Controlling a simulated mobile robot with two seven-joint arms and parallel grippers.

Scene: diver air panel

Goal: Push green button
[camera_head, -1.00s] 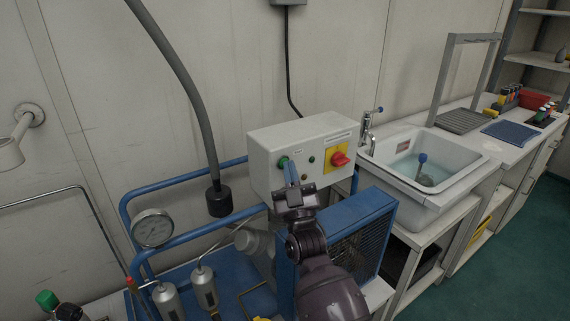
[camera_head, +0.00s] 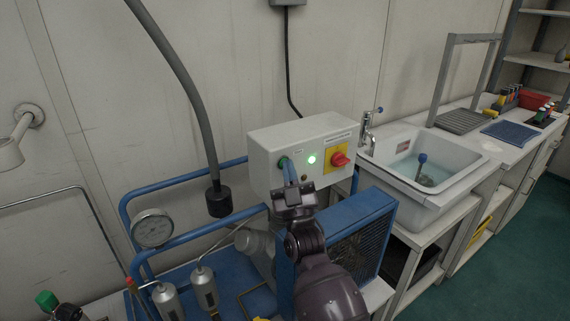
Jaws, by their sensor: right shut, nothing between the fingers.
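The green button (camera_head: 283,162) is on the left of the front face of a light grey control box (camera_head: 262,169). A green indicator lamp (camera_head: 312,160) to the right of the button is lit. A red rotary switch (camera_head: 340,159) on a yellow plate sits at the right of the box. My left gripper is not in view.
The box is mounted on a blue tubular frame (camera_head: 172,180) with a pressure gauge (camera_head: 153,228) and a blue grille housing (camera_head: 365,235). A grey hose (camera_head: 190,95) hangs at the left. A sink (camera_head: 425,170) stands at the right.

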